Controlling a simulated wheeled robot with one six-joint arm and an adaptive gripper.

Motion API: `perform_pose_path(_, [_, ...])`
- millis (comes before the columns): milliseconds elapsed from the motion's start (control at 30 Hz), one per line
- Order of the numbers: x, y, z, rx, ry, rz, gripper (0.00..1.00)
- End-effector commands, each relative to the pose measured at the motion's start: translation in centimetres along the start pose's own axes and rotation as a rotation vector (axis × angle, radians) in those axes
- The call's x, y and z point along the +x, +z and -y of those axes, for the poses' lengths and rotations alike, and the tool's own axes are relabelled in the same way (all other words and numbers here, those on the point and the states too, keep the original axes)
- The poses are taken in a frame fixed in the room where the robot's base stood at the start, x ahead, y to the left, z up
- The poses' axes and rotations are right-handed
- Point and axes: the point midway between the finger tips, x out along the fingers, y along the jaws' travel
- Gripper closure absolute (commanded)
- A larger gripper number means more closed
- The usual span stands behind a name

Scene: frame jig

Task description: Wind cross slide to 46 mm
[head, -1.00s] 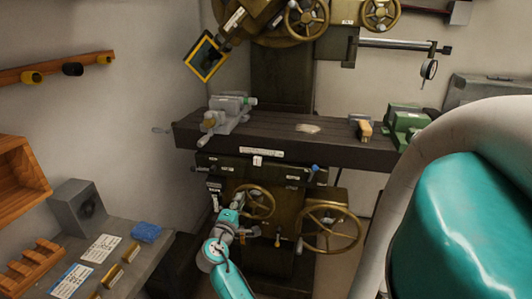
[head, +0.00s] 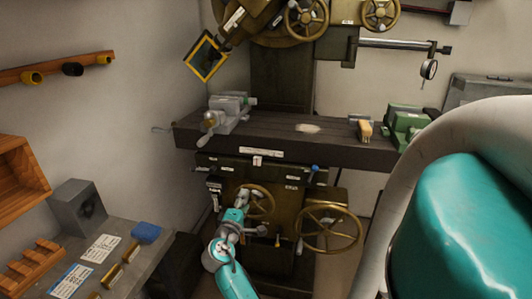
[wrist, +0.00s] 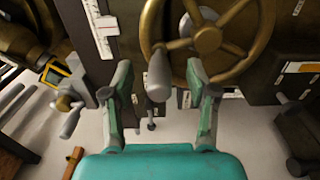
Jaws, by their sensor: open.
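A brass handwheel (head: 264,203) is on the front of the machine's knee, partly hidden by my arm in the head view. In the wrist view its rim and spokes (wrist: 243,48) fill the upper middle. A grey crank handle (wrist: 158,78) sticks out from the wheel toward the camera. My gripper (wrist: 160,70) is open, with one finger to each side of this handle. Gaps show on both sides, and I see no contact. In the head view my gripper (head: 242,196) is in front of the wheel's left part. A white scale strip (wrist: 102,28) is left of the wheel; its reading is too small to tell.
A larger brass handwheel (head: 330,228) is to the right. A bench (head: 125,270) with cards and small parts is at the lower left.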

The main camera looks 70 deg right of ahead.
Motion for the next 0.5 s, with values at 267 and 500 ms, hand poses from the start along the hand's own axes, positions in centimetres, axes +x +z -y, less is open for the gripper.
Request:
perform_pose_path(267, [-2.0, -0.1, 0.1, -0.001, 0.000, -0.003, 0.42])
perform_pose_path(500, [-5.0, -0.1, 0.1, 0.000, 0.000, -0.002, 0.42])
